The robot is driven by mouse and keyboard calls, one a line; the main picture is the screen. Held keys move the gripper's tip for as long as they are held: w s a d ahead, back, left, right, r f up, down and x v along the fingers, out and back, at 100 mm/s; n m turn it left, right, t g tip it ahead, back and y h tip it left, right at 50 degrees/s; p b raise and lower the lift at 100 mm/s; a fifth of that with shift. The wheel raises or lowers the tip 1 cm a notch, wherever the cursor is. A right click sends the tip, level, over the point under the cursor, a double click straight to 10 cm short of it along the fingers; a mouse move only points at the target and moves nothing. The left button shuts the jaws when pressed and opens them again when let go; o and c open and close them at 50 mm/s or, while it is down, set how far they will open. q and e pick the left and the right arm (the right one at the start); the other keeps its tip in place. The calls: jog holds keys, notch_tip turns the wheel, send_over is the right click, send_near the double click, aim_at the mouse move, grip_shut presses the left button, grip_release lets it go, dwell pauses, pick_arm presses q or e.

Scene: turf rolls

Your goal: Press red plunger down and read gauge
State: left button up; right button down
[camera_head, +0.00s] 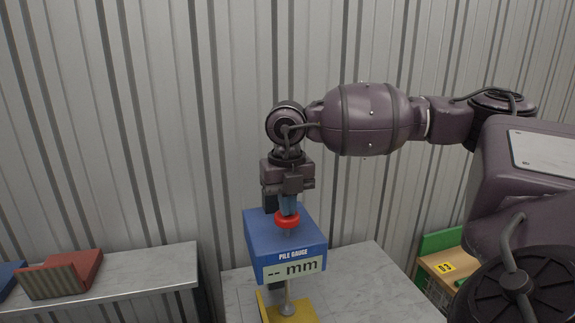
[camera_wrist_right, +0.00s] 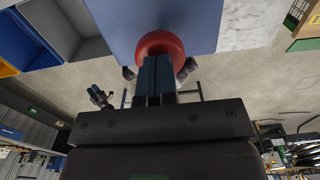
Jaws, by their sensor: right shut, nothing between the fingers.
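The blue pile gauge (camera_head: 285,245) stands on a light marble-look table, on a metal rod above a yellow base (camera_head: 290,309). Its display (camera_head: 292,268) reads "-- mm". The red plunger (camera_head: 287,220) sits on top of the gauge; in the right wrist view the red plunger (camera_wrist_right: 161,45) is at the fingertips, in front of the blue housing (camera_wrist_right: 120,25). My right gripper (camera_head: 288,207) points down with its fingers shut and empty, right over the plunger. It also shows in the right wrist view (camera_wrist_right: 154,62). The tips appear to meet the plunger; I cannot tell if they press it. My left gripper is out of view.
A wooden box with a green back and a yellow "03" label (camera_head: 446,267) stands at the right. A corrugated metal wall (camera_head: 150,120) is close behind.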

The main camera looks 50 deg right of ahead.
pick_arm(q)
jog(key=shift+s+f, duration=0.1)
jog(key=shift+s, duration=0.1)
pick_arm(e)
jog(key=shift+r+p, duration=0.65)
jog(key=shift+r, duration=0.7)
notch_tip(320, 180, up, 2)
jog(key=shift+r+p, duration=0.2)
jog(key=shift+p, duration=0.4)
pick_arm(q)
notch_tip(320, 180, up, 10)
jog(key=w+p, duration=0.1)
jog(key=p, duration=0.4)
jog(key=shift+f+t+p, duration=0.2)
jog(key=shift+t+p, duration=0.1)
jog(key=shift+p, duration=0.05)
pick_arm(e)
notch_tip(320, 180, up, 10)
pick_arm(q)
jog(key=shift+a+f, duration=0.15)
pick_arm(e)
jog(key=shift+s+f, duration=0.1)
